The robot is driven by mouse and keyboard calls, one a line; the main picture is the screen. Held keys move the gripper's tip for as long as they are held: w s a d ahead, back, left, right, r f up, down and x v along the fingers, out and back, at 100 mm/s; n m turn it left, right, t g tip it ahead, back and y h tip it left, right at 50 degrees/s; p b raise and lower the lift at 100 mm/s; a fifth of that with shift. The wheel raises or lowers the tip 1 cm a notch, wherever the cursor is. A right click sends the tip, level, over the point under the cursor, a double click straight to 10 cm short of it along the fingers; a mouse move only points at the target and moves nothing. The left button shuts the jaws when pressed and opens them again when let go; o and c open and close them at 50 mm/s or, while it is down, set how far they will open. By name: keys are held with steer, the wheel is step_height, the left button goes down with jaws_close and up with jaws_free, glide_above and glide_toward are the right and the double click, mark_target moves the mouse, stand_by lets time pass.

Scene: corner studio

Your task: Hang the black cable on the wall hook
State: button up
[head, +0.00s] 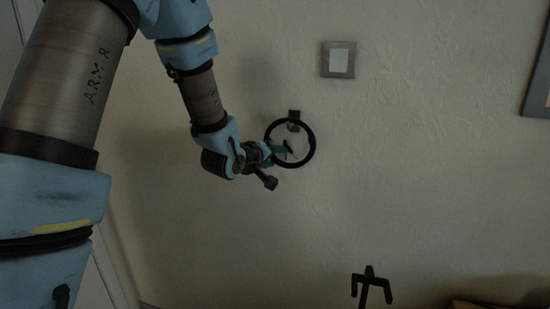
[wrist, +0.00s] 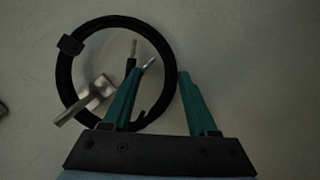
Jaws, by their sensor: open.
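The black cable (head: 313,153) is a round coil against the wall, with its ring around the lower part of the wall hook (head: 293,127). In the wrist view the silver hook (wrist: 85,100) crosses the cable's lower-left rim, one end inside the ring. The coil (wrist: 61,82) carries a black block, and two metal-tipped ends show inside it. My gripper (head: 282,156) is beside the coil's lower left. In the wrist view my gripper (wrist: 166,72) is open, one teal finger over the ring's inside and the other just outside its right rim. Whether either finger touches the cable is unclear.
A framed switch plate (head: 338,60) is on the wall, up and right of the hook. A dark frame (head: 537,85) is at the right edge. A black stand-like object (head: 370,285) is at the bottom. The wall right of the coil is clear.

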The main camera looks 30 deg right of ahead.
steer(key=b+v, duration=0.3)
steer(key=v, duration=0.8)
steer(key=w+a+f+y, duration=0.2)
steer(key=a+f+y, duration=0.2)
steer(key=a, duration=0.4)
steer(key=w+a+f+y, duration=0.2)
steer(key=a+f+y, duration=0.1)
steer(key=a, duration=0.5)
steer(key=s+a+f+g+y, duration=0.2)
steer(key=s+a+g, duration=0.1)
steer(key=s+a, duration=0.2)
steer(key=s+a+f+g+y, duration=0.2)
steer(key=s+a+f+g, duration=0.1)
steer(key=a, duration=0.7)
steer(key=shift+s+g, duration=0.3)
steer(key=shift+s, duration=0.6)
